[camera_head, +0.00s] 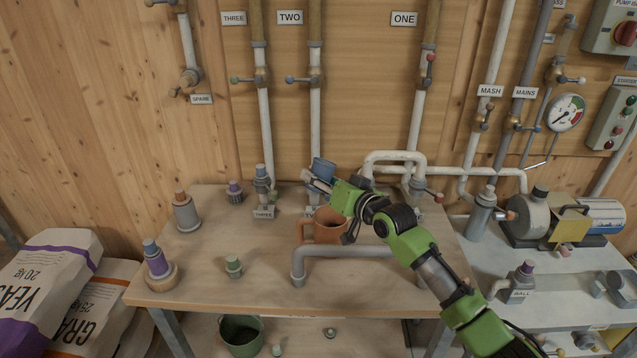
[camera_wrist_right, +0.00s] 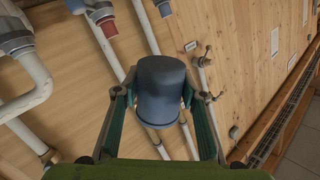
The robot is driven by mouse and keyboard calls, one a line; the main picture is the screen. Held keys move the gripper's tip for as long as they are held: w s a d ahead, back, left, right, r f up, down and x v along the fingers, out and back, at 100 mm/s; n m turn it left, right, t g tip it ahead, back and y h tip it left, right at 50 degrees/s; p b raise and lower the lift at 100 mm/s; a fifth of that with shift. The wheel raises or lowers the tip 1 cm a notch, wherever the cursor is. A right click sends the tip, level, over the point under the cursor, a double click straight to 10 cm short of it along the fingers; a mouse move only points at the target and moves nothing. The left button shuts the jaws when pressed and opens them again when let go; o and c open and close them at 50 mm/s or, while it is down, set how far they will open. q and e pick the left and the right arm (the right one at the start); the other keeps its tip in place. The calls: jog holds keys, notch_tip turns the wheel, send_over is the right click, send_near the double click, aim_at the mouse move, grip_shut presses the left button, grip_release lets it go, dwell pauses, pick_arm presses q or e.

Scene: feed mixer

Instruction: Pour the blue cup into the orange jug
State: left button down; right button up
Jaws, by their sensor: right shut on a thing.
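The blue cup (camera_head: 323,169) is held by my right gripper (camera_head: 319,184), above and just behind the orange jug in the head view. In the right wrist view the blue cup (camera_wrist_right: 161,88) sits between the two fingers of my right gripper (camera_wrist_right: 160,104), which touch its sides. The cup looks slightly tilted in the head view; its contents are hidden. The orange jug (camera_head: 326,227) stands upright on the wooden table, apart from the cup. My right arm hides part of the jug's right side. My left gripper is not in view.
A grey bent pipe (camera_head: 340,250) stands in front of the jug. Valve three's outlet (camera_head: 262,183) is left of the cup. The table's front left is fairly clear.

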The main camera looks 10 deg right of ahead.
jog(key=n, duration=0.1)
jog(key=n+b, duration=0.1)
jog(key=d+n+t+b, duration=0.1)
jog(key=shift+w+f+n, duration=0.3)
jog(key=shift+f, duration=0.05)
jog(key=shift+w+d+r+n, duration=0.2)
jog(key=shift+d+r+n, duration=0.05)
jog(key=shift+n, duration=0.35)
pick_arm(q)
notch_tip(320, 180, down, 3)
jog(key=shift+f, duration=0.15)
pick_arm(e)
jog(key=shift+s+r, duration=0.1)
jog(key=shift+a+r+p, duration=0.1)
jog(key=shift+r+p, duration=0.5)
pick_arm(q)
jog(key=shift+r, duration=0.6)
pick_arm(e)
jog(key=shift+f, duration=0.15)
